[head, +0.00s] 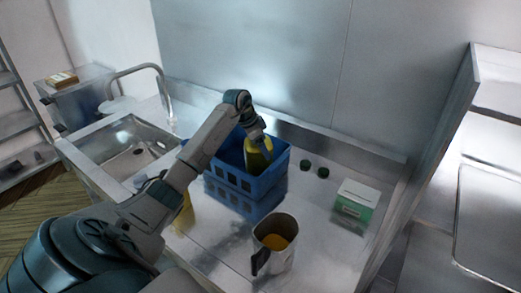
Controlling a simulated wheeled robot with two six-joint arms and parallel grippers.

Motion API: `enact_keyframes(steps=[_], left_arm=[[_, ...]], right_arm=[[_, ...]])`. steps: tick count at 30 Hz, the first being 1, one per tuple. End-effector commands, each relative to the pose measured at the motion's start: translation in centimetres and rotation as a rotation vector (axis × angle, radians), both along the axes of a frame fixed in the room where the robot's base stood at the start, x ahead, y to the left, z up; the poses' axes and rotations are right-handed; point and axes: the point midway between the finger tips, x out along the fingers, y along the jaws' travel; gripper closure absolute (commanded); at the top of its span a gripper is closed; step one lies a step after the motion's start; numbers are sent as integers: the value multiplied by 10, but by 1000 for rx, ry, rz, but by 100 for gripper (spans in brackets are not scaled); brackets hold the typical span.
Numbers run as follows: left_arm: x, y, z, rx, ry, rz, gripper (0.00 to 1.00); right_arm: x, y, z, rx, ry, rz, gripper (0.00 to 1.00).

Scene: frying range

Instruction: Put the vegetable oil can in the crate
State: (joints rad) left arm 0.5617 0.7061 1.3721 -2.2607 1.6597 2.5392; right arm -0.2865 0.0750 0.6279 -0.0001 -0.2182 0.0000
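A blue crate (231,178) with slotted walls stands on the steel counter. A yellow-green container (258,160), which looks like the vegetable oil can, is upright inside the crate's outline near its right side. Its lower part is hidden by the crate's front wall, so I cannot tell whether it rests on the bottom. My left arm reaches over the crate, and my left gripper (259,142) is at the top of the can. The fingers are too small and dark to show whether they are shut on it. My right gripper is not in view.
A yellow thing (184,217) is partly hidden behind my arm. A sink (128,149) is at left.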

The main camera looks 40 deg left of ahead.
Motion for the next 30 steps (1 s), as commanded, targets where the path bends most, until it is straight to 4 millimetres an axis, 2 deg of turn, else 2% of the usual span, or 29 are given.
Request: enact_keyframes(steps=[9,19,20,21,30], left_arm=[[0,0,-36,-1,2,1,42],[0,0,-40,-1,2,1,42],[0,0,-40,-1,2,1,9],[0,0,-40,-1,2,1,1],[0,0,-36,0,1,1,0]], right_arm=[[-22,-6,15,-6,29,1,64],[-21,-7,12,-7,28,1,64],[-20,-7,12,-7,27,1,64],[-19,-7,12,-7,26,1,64],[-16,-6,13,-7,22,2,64]])
